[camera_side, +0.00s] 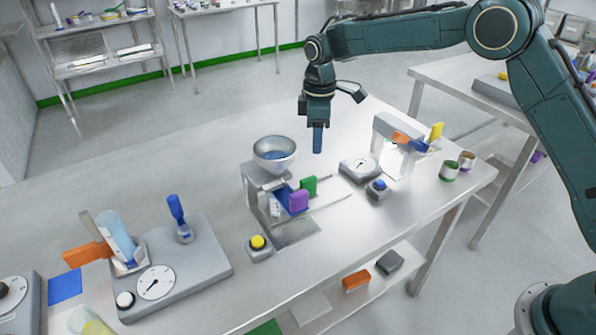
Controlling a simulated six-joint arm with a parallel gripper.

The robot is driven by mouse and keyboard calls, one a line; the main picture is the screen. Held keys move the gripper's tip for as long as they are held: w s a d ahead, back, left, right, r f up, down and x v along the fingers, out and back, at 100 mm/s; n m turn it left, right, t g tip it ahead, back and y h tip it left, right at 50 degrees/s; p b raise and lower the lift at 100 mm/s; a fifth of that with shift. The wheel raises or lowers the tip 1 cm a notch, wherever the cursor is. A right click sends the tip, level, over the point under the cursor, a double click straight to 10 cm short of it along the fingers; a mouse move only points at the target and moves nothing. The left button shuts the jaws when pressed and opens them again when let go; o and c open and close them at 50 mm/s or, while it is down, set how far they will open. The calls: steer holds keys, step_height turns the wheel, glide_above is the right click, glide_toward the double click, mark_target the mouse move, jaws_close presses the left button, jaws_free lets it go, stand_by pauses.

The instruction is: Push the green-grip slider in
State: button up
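The green-grip slider (309,186) shows its green block on the right side of a metal hopper stand (257,190), beside and behind a purple-grip slider (298,201). Thin rails stick out to the right near the two grips. A steel bowl (274,155) tops the stand. How far the green slider's body reaches into the stand is hidden by the purple grip. My gripper (318,140) points down above the table, behind and slightly right of the green grip and apart from it. Its blue fingers appear together as one narrow post, with nothing held.
A grey dial scale (360,168), a blue button box (378,189) and a frame with orange and yellow grips (398,142) stand to the right. A yellow button box (259,247) is in front. The table between my gripper and the green grip looks clear.

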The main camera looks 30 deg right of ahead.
steer(key=f+m, duration=0.3)
steer(key=f, duration=0.1)
steer(key=f+m, duration=0.4)
steer(key=f, duration=0.1)
steer(key=f+m, duration=0.3)
steer(key=f, duration=0.2)
steer(key=shift+s+d+f+m, duration=0.15)
steer(key=shift+s+m, duration=0.15)
steer(key=shift+m, duration=0.1)
steer(key=d, duration=0.2)
steer(key=shift+d, duration=0.4)
step_height(320, 180, up, 14)
steer(key=r, duration=0.1)
steer(key=d+r, duration=0.1)
steer(key=d, duration=0.5)
steer(key=shift+d+r, duration=0.3)
steer(key=shift+d, duration=0.05)
stand_by(0.4)
